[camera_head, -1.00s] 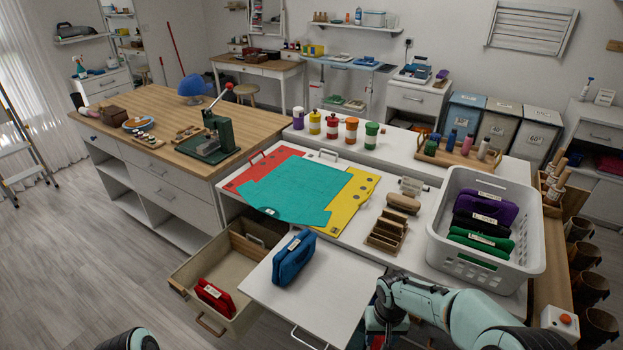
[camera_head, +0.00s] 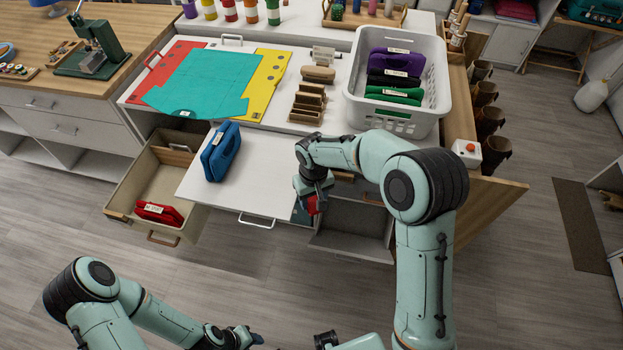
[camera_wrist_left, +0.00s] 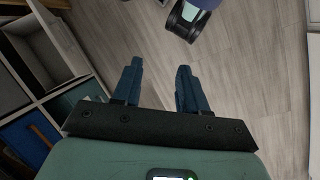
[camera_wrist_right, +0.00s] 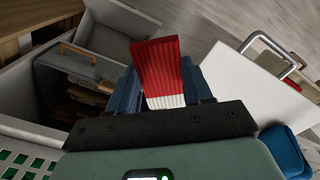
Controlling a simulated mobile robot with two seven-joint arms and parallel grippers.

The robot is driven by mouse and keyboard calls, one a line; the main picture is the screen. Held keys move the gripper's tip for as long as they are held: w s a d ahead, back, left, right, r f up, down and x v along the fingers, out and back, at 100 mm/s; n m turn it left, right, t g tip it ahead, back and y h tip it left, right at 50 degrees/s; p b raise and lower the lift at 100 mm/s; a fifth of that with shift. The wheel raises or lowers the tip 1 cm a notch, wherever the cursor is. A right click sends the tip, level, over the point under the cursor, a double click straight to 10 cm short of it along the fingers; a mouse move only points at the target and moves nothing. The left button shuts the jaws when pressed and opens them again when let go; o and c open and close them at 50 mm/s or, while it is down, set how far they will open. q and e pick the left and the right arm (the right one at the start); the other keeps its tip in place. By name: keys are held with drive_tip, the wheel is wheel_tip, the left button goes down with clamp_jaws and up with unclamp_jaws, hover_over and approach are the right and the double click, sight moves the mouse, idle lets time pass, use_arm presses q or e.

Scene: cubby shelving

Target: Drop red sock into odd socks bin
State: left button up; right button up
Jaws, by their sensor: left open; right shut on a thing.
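My right gripper (camera_head: 314,204) is shut on the red sock (camera_head: 318,202), just past the right front corner of the pull-out board. In the right wrist view the sock (camera_wrist_right: 158,68) is ribbed red with a white band at the gripper end, between the two fingers. A grey open compartment (camera_head: 350,217) with a handle lies below and right of the gripper in the head view. No readable label marks any container as the odd socks bin. My left gripper (camera_head: 240,339) is low at the front; its wrist view shows the fingers (camera_wrist_left: 158,88) apart and empty.
The white pull-out board (camera_head: 270,178) carries a blue case (camera_head: 221,150). Left of it, an open drawer (camera_head: 130,188) holds a red case (camera_head: 158,213). A white basket (camera_head: 352,98) with several cases stands behind my right arm. The floor in front is clear.

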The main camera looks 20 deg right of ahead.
use_arm(q)
drive_tip(key=shift+o, duration=0.3)
drive_tip(key=o, duration=1)
drive_tip(key=shift+w+d+r+m, duration=0.2)
drive_tip(key=shift+w+d+m, duration=0.15)
drive_tip(key=shift+m, duration=0.05)
drive_tip(key=w+d+r+m+t+h, duration=0.1)
drive_tip(key=w+d+r+m+h, duration=0.2)
drive_tip(key=w+d+r+m, duration=0.6)
drive_tip(key=w+d+r+m+t+h, duration=0.1)
drive_tip(key=w+d+r+m+h, duration=0.15)
drive_tip(key=w+r+m, duration=0.8)
drive_tip(key=w+a+r+m+t+y, duration=0.1)
drive_tip(key=w+a+r+m+t, duration=0.1)
drive_tip(key=r+m, duration=1.05)
drive_tip(key=w+a+r+m+t+y, duration=0.2)
drive_tip(key=r+m, duration=0.5)
drive_tip(key=m, duration=1.1)
drive_tip(key=shift+h, duration=0.35)
drive_tip(key=shift+x, duration=5.8)
use_arm(e)
drive_tip(key=w+a+r+n, duration=0.3)
drive_tip(key=a+r+n, duration=0.4)
drive_tip(key=a, duration=0.4)
drive_tip(key=shift+w+a+r, duration=0.2)
drive_tip(key=shift+r, duration=0.55)
